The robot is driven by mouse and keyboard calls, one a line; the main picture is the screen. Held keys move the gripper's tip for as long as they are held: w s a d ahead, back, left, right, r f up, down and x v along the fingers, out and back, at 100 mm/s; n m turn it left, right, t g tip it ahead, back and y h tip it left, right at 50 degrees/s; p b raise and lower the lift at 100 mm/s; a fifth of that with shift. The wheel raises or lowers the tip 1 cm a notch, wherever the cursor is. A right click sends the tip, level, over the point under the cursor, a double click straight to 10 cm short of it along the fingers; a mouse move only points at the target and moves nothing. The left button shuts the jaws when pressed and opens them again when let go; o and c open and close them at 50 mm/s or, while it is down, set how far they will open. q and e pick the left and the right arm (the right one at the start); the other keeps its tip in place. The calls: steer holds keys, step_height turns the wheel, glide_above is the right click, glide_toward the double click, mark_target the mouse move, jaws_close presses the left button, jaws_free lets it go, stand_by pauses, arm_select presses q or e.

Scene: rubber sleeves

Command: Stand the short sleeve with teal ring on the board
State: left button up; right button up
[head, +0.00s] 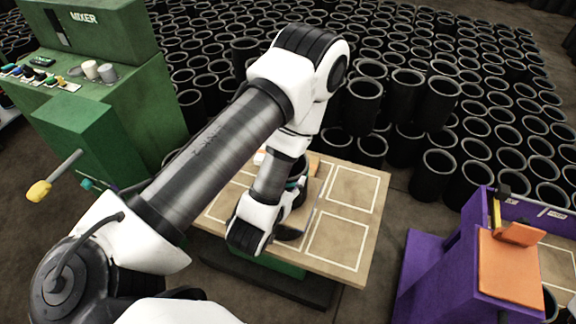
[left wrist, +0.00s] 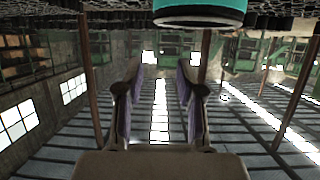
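The wooden board (head: 372,235) with white-outlined squares lies in the middle of the head view, partly covered by my left arm. A dark sleeve with a teal band (head: 293,185) shows in part behind my left wrist, over the board; I cannot tell whether it rests there. In the left wrist view, the teal-ringed sleeve end (left wrist: 200,14) is at the top edge, beyond and apart from the fingertips. My left gripper (left wrist: 159,76) is open, with nothing between its fingers; in the head view it is mostly hidden by the wrist. My right gripper is not in view.
A green mixer (head: 95,125) with a yellow-knobbed lever (head: 40,190) stands left. A purple stand (head: 430,270) with an orange pad (head: 510,268) is at right. Many black sleeves (head: 438,172) crowd the floor behind the board. The board's right squares are clear.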

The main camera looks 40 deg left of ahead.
arm_select(q)
steer(key=s+d+f+m+g+h, duration=0.1)
steer(key=s+d+f+g+h, duration=0.1)
steer(key=s+f+g, duration=0.65)
steer(key=s+d+f+m+g+h, duration=0.1)
steer(key=s+f+g, duration=0.45)
steer(key=s, duration=0.55)
step_height(320, 180, down, 6)
steer(key=b, duration=0.5)
steer(key=shift+w, duration=0.15)
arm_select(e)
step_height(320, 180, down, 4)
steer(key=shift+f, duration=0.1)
arm_select(q)
steer(key=shift+t, duration=0.3)
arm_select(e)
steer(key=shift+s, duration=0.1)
